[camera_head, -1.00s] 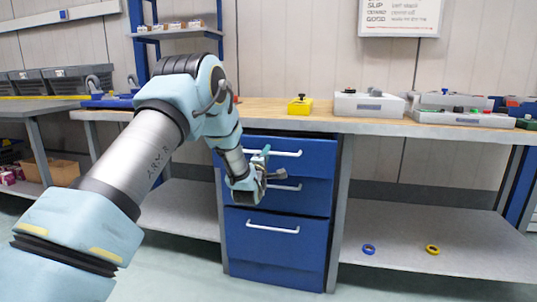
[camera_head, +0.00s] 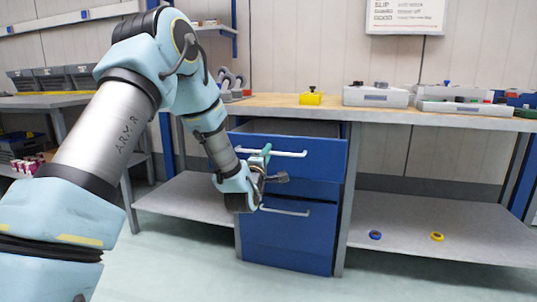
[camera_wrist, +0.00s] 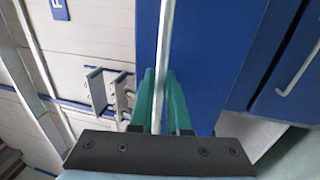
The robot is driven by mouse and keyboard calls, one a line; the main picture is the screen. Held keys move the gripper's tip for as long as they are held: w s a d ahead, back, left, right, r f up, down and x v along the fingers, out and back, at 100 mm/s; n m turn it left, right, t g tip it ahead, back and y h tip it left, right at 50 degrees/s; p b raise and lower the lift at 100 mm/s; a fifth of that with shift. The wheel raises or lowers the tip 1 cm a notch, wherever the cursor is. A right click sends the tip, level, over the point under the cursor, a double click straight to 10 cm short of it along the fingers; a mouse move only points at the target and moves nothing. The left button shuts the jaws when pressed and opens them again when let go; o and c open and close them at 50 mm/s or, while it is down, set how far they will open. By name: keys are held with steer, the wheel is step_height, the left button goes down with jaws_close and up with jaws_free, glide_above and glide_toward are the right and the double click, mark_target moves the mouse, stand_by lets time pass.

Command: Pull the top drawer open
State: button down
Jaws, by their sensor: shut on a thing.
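The blue top drawer (camera_head: 325,154) of the cabinet under the workbench stands partly pulled out. Part of its dark inside shows above its front. Its pale bar handle (camera_head: 289,153) runs across the front. My gripper (camera_head: 265,153) is at the left part of this handle. In the wrist view its green fingers (camera_wrist: 160,85) are shut on the handle bar (camera_wrist: 164,45), one on each side. My wrist and gripper hide the left part of the drawers below.
The lower drawer (camera_head: 290,240) is shut, its handle (camera_head: 285,211) close under my wrist. Two tape rolls lie on the low shelf (camera_head: 405,222) to the right. Floor in front is clear.

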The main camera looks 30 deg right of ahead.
steer(key=shift+a, duration=0.1)
steer(key=c, duration=0.9)
jaws_free()
steer(key=v, duration=1.1)
